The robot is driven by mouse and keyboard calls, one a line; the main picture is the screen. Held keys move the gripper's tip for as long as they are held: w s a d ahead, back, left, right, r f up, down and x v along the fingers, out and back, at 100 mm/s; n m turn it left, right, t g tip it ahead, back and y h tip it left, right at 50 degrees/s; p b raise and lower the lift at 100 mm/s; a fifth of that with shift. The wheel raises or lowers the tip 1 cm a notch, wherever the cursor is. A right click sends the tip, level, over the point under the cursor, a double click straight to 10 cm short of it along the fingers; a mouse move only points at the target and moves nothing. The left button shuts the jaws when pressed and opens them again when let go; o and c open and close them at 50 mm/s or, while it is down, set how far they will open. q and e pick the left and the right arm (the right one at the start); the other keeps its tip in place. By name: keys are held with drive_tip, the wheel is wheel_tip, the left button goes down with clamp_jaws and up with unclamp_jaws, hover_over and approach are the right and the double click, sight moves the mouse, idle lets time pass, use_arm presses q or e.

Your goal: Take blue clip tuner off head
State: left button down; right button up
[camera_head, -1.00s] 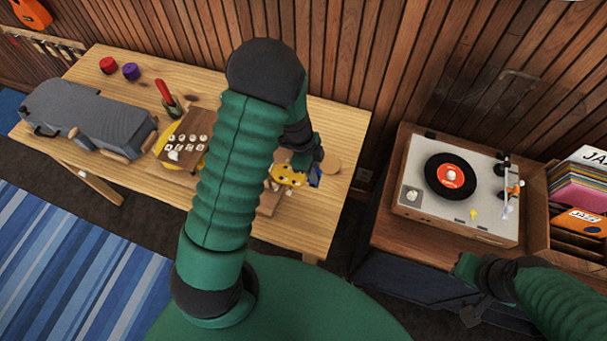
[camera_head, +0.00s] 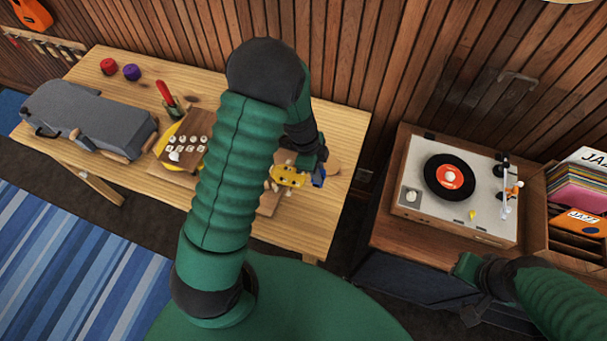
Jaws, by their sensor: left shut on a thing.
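The yellow ukulele head (camera_head: 288,176) with pale tuning pegs lies on the wooden workbench, just right of my left forearm. The small blue clip tuner (camera_head: 319,177) is at the right end of the head. I cannot tell whether it still touches the head. My left gripper (camera_head: 315,168) reaches down from above and is shut on the blue clip tuner; its fingers are small and partly hidden.
A turntable (camera_head: 430,215) and record crate (camera_head: 565,240) stand at the right.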

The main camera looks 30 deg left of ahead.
use_arm(q)
drive_tip(key=shift+w+d+p+v, duration=0.1)
drive_tip(key=shift+d+p+v, duration=0.15)
drive_tip(key=shift+p+v, duration=0.65)
drive_tip(key=shift+w+d+p+v, duration=0.1)
drive_tip(key=shift+d+p+v, duration=0.25)
drive_tip(key=shift+v, duration=0.95)
drive_tip(key=shift+w+d+p+v, duration=0.1)
drive_tip(key=shift+d+p+v, duration=0.05)
drive_tip(key=shift+p+v, duration=0.8)
drive_tip(key=shift+s+r, duration=0.1)
drive_tip(key=shift+r, duration=0.2)
